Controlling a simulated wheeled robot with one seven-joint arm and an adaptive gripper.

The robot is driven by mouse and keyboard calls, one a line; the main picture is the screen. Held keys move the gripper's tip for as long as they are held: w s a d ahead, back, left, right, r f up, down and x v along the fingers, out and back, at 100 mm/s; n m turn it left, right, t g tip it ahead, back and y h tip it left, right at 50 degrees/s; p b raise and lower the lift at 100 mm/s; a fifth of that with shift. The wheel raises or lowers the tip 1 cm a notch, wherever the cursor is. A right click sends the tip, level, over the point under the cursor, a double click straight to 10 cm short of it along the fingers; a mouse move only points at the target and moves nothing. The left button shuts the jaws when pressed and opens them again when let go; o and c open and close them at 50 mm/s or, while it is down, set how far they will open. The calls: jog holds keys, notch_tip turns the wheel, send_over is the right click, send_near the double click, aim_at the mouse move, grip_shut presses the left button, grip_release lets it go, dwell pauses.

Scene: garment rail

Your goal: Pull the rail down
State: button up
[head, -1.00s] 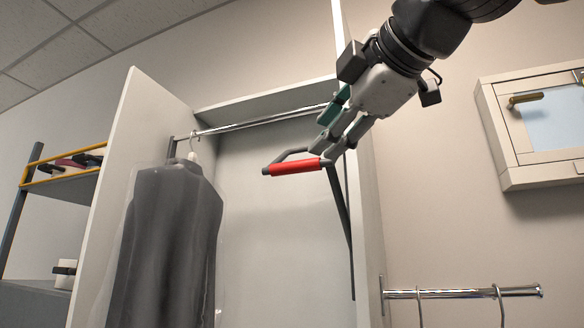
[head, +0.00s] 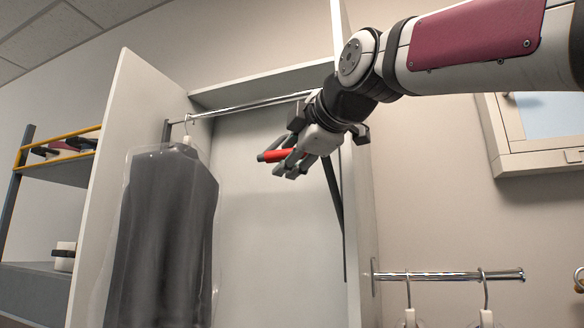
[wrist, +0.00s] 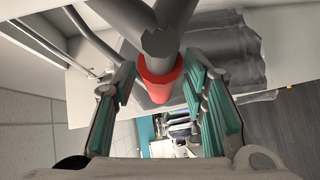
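The pull-down rail (head: 240,108) is a chrome bar high in the open white wardrobe. A dark handle with a red grip (head: 270,156) hangs in front of it. The red grip also shows in the wrist view (wrist: 160,82), ahead of and between my teal-padded fingers. My gripper (head: 288,168) is at the grip and hides its right part in the head view. In the wrist view my gripper (wrist: 162,100) is open, with gaps visible between the pads and the grip. Whether a finger touches the grip elsewhere is unclear.
A covered dark garment (head: 165,235) hangs at the rail's left end. The wardrobe's left panel (head: 115,150) stands beside it. A low chrome rail (head: 450,275) with hangers is at the right, below a wall cabinet (head: 540,140). Shelving (head: 45,272) stands at far left.

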grip_shut()
jog(key=shift+f, duration=0.1)
